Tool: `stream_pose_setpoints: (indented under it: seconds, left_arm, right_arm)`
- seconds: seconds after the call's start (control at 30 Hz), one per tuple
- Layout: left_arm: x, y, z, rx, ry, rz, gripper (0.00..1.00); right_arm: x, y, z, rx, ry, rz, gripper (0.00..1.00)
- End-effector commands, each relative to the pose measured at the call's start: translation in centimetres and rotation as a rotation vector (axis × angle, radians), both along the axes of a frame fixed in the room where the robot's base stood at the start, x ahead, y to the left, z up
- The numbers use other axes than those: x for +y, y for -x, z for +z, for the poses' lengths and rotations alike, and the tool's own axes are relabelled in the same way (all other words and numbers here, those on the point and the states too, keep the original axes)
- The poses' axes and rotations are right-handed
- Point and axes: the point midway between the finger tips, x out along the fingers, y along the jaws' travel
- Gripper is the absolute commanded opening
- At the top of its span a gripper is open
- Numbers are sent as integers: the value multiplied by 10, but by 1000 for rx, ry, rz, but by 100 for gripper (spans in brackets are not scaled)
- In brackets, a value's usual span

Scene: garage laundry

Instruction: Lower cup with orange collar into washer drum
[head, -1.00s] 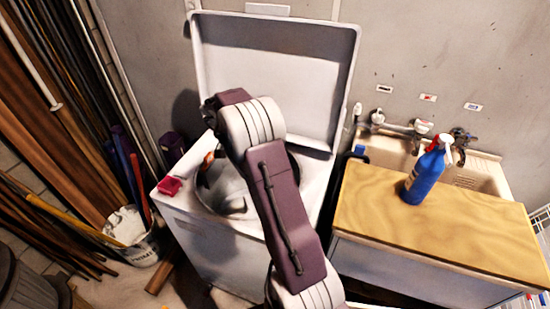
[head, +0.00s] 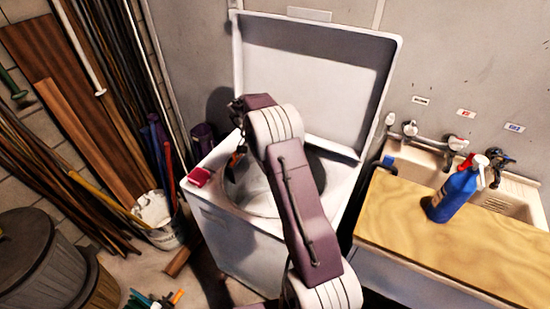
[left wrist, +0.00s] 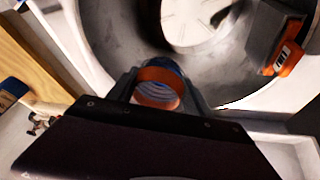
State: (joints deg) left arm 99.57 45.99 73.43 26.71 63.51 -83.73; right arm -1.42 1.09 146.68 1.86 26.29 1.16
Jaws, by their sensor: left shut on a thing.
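The white washer (head: 225,235) stands left of centre in the head view with its lid (head: 310,85) raised. Its round drum opening (head: 263,200) is partly hidden behind my left arm. My left gripper (head: 236,170) points down at the left side of the opening. In the left wrist view, it is shut on the cup with the orange collar (left wrist: 158,88). I look into the cup's bluish ringed inside. The grey drum (left wrist: 140,30) lies beyond it; how deep the cup sits is unclear. My right gripper is not in view.
A red item (head: 199,177) lies on the washer's left top edge. A dark block with an orange end (left wrist: 285,55) shows at the wrist view's right. A blue spray bottle (head: 455,192) stands on the wooden counter (head: 400,225). A bucket (head: 160,220) and boards stand left.

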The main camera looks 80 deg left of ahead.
Motion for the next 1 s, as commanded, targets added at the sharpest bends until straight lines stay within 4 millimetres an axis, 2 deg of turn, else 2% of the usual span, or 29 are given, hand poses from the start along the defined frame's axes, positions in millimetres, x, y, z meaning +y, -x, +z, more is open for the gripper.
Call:
stream_pose_setpoints:
  seconds: [0.37, 1.0]
  left_arm:
    - [0, 0, 0, 0, 0, 0, 14]
    - [0, 0, -40, 0, 1, 0, 14]
  right_arm:
    - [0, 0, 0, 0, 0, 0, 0]
    - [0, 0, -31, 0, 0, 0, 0]
